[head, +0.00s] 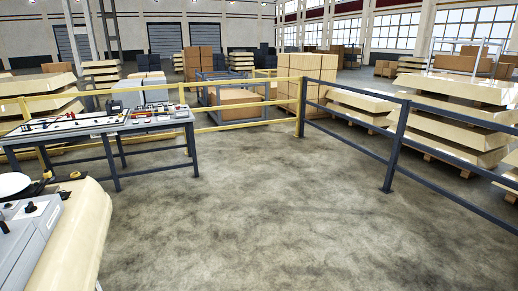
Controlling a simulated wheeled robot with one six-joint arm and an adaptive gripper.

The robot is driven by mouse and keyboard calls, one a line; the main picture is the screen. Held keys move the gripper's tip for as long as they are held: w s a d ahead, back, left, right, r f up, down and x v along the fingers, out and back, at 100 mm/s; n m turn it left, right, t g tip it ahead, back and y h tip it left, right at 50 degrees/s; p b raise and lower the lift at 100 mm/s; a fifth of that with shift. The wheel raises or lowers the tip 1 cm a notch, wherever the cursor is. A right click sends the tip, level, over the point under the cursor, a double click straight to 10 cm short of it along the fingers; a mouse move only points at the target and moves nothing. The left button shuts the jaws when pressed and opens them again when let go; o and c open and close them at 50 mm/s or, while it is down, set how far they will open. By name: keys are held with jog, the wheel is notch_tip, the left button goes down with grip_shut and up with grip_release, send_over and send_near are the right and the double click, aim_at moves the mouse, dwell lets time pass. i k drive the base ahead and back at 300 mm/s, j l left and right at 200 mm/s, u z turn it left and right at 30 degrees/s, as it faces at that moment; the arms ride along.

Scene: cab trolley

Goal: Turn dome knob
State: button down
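I cannot single out a dome knob for sure. A small dark knob (30,207) stands on a grey console (40,225) at the lower left edge. Another dark control (4,227) sits at the very left, cut off by the picture edge. A dark-legged table (158,124) at the left carries control panels (75,123) with small red and dark parts, too small to tell apart. My gripper is not in view.
A cream rounded block (85,225) adjoins the console. A white round thing (12,184) lies behind it. A yellow rail (240,125) and a dark rail (393,150) bound the floor. Stacked boxes (305,88) and pallets (455,115) stand beyond. The middle floor (270,215) is clear.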

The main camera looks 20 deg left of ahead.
aim_at(63, 193)
jog(key=i+u, duration=0.25)
jog(key=u, duration=0.2)
jog(key=i+l+u, duration=0.2)
jog(key=u, duration=0.25)
jog(key=i+l+u, duration=0.3)
jog(key=u, duration=0.15)
jog(key=i+l+u, duration=0.15)
jog(key=l+u, duration=0.15)
jog(key=u, duration=0.2)
jog(key=i+l+u, duration=0.45)
jog(key=l, duration=0.25)
jog(key=k, duration=0.1)
